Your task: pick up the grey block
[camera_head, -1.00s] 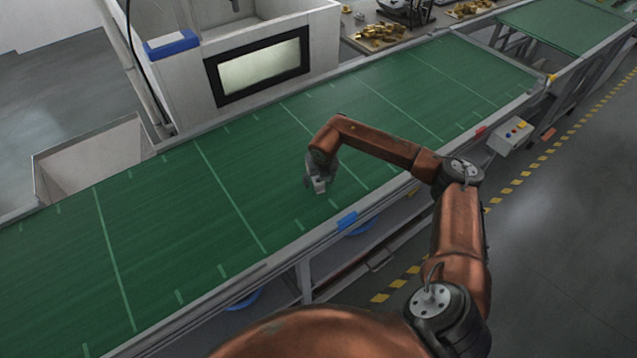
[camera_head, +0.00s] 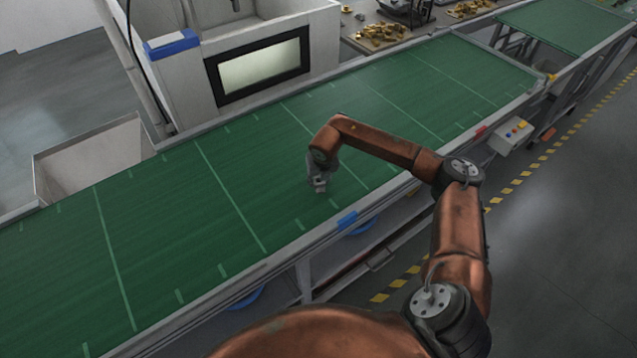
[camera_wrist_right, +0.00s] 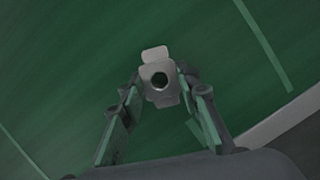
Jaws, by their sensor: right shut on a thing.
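The grey block (camera_wrist_right: 158,88) is a small light-grey metal piece with a dark round hole and a flat tab. It is between the fingertips of my right gripper (camera_wrist_right: 160,82) in the right wrist view, and the fingers are shut on it. In the head view my right gripper (camera_head: 318,178) points down at the green conveyor belt (camera_head: 255,165), and the block (camera_head: 321,189) shows small below the fingers. I cannot tell whether the block touches the belt. My left gripper is not in view.
The belt around the gripper is clear. A white machine with a lit window (camera_head: 258,67) stands behind it. Trays of brass-coloured parts (camera_head: 382,34) are at the back.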

